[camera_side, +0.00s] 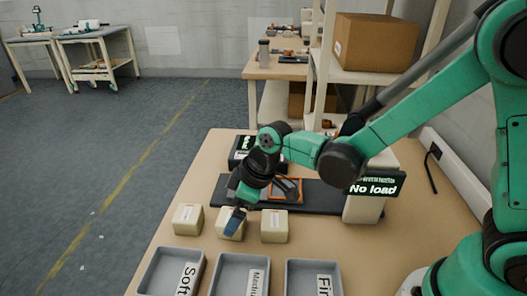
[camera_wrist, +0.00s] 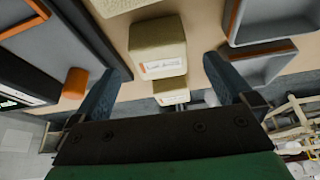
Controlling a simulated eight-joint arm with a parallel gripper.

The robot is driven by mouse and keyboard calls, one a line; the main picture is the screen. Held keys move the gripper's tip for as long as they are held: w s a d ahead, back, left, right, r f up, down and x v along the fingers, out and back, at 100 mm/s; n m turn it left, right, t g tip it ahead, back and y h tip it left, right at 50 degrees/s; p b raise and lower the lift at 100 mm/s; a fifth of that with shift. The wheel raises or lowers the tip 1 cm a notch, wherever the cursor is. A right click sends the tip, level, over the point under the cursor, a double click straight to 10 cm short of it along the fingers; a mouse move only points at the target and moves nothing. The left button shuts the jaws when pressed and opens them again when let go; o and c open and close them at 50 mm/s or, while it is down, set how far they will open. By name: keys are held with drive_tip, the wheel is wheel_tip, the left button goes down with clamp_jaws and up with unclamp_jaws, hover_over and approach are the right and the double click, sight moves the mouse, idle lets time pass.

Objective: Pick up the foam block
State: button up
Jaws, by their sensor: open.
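Three pale cream foam blocks stand in a row on the tan table: a left block (camera_side: 188,219), a middle block (camera_side: 228,231) and a right block (camera_side: 274,227). My gripper (camera_side: 236,221) is open, tilted downward over the middle block and partly hiding it in the side view. In the wrist view a labelled foam block (camera_wrist: 158,48) shows between the blue fingertips of my gripper (camera_wrist: 166,68). Another block (camera_wrist: 172,89) shows beyond, and one (camera_wrist: 122,6) is cut off at the top.
Grey trays marked Soft (camera_side: 160,262), Medium (camera_side: 229,268) and a partly cut-off label starting "Fi" (camera_side: 300,272) line the near table edge. Behind the blocks lies a dark plate (camera_side: 322,199) with an orange frame (camera_side: 299,190), beside a "No load" display (camera_side: 375,184).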

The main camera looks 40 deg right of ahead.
sight(225, 214)
drive_tip(key=shift+x, duration=2)
drive_tip(key=c, duration=1.4)
drive_tip(key=shift+o, duration=0.2)
drive_tip(key=shift+r, duration=0.1)
